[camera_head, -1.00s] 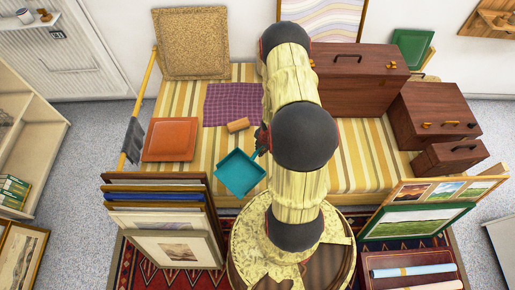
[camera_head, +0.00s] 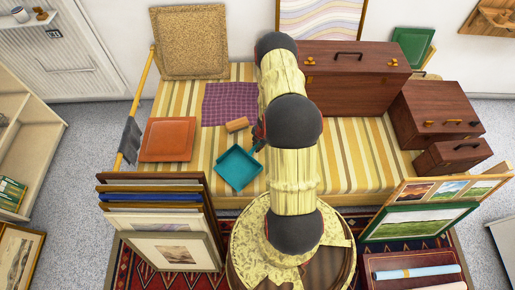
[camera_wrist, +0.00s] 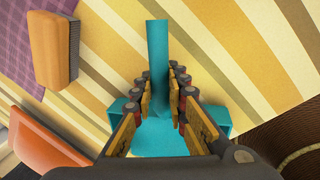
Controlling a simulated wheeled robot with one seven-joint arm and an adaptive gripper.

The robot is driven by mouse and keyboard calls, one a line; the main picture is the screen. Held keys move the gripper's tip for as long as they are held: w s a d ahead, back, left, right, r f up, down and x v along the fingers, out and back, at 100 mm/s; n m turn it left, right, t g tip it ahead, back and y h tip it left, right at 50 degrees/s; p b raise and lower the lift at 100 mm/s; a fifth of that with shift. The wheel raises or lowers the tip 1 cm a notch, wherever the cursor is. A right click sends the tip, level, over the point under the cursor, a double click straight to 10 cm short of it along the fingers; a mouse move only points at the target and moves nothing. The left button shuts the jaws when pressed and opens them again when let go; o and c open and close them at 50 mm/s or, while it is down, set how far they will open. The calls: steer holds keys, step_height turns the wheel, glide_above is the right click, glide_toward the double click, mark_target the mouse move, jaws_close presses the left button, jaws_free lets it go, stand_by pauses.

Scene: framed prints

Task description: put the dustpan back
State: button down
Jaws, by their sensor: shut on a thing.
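The teal dustpan (camera_head: 238,168) is at the front middle of the yellow-striped daybed. In the wrist view its handle (camera_wrist: 157,45) points away between the fingers, with its pan (camera_wrist: 160,140) below, partly hidden by my gripper. My gripper (camera_wrist: 163,82) is shut around the handle near the pan. In the head view my arm hides most of the gripper. I cannot tell whether the dustpan touches the cover or is slightly above it.
A wooden block-like brush (camera_head: 237,125) lies behind the dustpan, beside a purple checked cloth (camera_head: 230,105). Brown cases (camera_head: 355,80) stand right. Framed prints (camera_head: 170,250) lean at front left. Striped cover is bare right of my arm.

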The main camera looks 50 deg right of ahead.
steer(key=shift+f, duration=0.7)
steer(key=shift+r, duration=0.1)
steer(key=c, duration=1.8)
jaws_free()
steer(key=shift+o, duration=0.2)
